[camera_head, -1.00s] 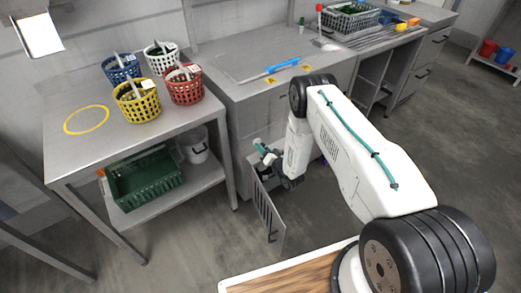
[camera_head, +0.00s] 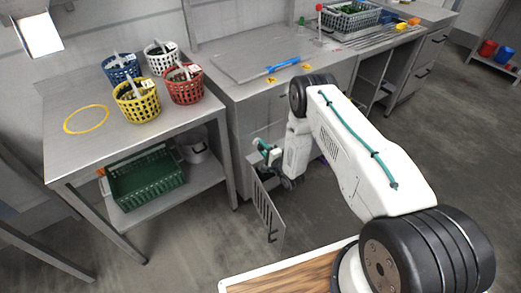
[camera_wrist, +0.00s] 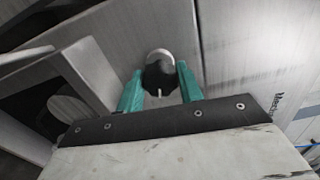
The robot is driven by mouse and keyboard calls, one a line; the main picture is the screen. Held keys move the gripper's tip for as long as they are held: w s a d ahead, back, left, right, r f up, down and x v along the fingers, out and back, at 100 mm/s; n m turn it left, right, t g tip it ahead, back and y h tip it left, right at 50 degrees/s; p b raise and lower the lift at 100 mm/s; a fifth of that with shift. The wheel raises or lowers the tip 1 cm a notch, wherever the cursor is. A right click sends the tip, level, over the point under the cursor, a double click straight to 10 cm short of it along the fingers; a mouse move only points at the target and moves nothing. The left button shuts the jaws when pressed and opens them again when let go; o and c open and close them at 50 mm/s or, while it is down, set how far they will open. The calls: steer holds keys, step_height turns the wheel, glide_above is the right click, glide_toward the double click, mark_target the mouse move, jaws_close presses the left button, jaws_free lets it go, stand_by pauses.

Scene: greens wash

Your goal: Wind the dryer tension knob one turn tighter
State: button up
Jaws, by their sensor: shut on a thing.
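The tension knob (camera_wrist: 157,76) is a dark, lobed knob with a pale mark at its lower edge in the wrist view. It sits before a pale round collar on a grey metal panel. My gripper (camera_wrist: 159,82) has one teal finger on each side of the knob and is shut on it. In the head view my gripper (camera_head: 264,147) is low at the side of the grey bench, beside an open slotted door. The knob cannot be made out there.
The open slotted door (camera_head: 268,213) stands out close below my gripper. A steel table (camera_head: 62,150) with several baskets is at left, with a green crate (camera_head: 147,184) on its lower shelf. The floor right of my arm is clear.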

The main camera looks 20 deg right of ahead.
steer(key=m, duration=0.4)
steer(key=shift+s+a+f, duration=0.1)
steer(key=shift+s+f, duration=0.05)
steer(key=shift+m, duration=2.1)
steer(key=o, duration=1)
steer(key=shift+v, duration=3.85)
